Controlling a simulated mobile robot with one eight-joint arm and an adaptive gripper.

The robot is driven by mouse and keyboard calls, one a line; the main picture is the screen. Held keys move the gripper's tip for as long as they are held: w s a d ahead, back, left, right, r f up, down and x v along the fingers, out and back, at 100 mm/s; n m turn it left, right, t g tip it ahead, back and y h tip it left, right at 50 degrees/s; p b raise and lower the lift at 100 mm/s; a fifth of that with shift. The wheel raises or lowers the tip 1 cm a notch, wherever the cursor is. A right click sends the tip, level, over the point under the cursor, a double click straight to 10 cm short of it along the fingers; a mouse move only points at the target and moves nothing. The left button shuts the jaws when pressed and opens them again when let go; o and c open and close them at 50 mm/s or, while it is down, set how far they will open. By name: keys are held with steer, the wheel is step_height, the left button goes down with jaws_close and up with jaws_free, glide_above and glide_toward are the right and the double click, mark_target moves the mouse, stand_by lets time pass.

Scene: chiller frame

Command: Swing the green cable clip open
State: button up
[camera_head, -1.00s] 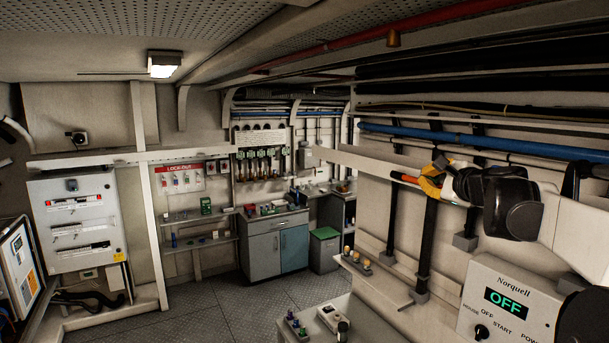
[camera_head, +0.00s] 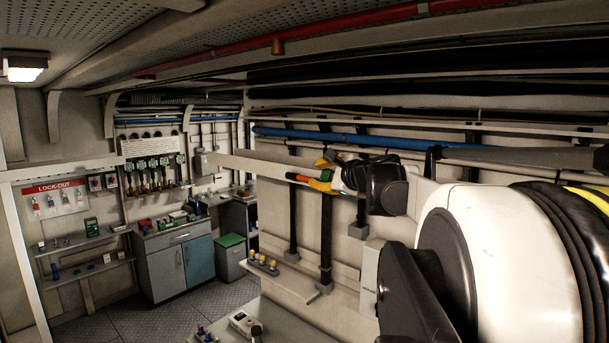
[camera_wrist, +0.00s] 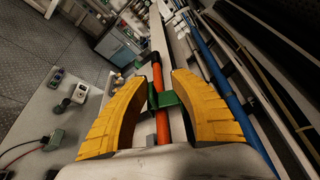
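The green cable clip (camera_wrist: 165,98) is in the middle of the wrist view, around or against an orange cable (camera_wrist: 162,122). My gripper (camera_wrist: 160,80) has two yellow ribbed fingers, spread apart on either side of the clip. The right finger looks very close to the clip's edge; I cannot tell if it touches. In the head view my gripper (camera_head: 323,172) is at the wall by the orange cable (camera_head: 298,178), with a small bit of the green clip (camera_head: 326,174) showing. The clip's far side is hidden.
A blue pipe (camera_head: 350,140) runs along the wall just above my gripper. A pale rail (camera_head: 245,166) runs left from there. Below are a shelf with knobs (camera_head: 285,275) and a bench with a small device (camera_head: 243,322). The floor at left is clear.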

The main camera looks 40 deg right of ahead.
steer(key=v, duration=1.2)
